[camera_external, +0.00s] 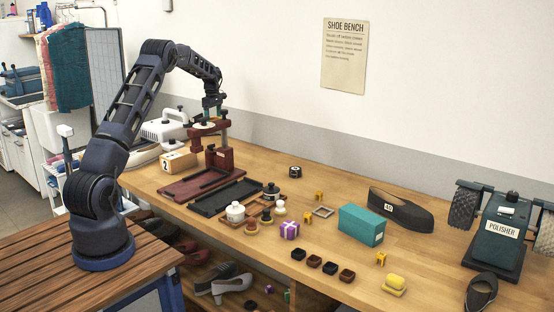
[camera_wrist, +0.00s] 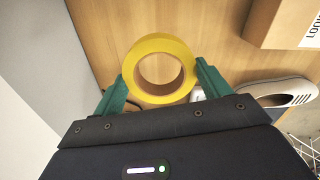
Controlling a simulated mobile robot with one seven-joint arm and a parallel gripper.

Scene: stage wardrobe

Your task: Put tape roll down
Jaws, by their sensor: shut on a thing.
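The yellow tape roll (camera_wrist: 160,43) sits between the two green fingers of my gripper (camera_wrist: 160,82) in the wrist view, its round face and open centre toward the camera. The fingers touch it on both sides. In the external view my gripper (camera_external: 207,118) is above the back left of the workbench, by the top of a dark red stand. The tape roll (camera_external: 203,125) shows there only as a small pale shape. I cannot tell its exact gap from the stand.
The dark red stand (camera_external: 219,158) rises beside a black tray (camera_external: 226,198). A cardboard box (camera_external: 178,161) and a white appliance (camera_external: 164,130) are left. The back middle bench is fairly clear.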

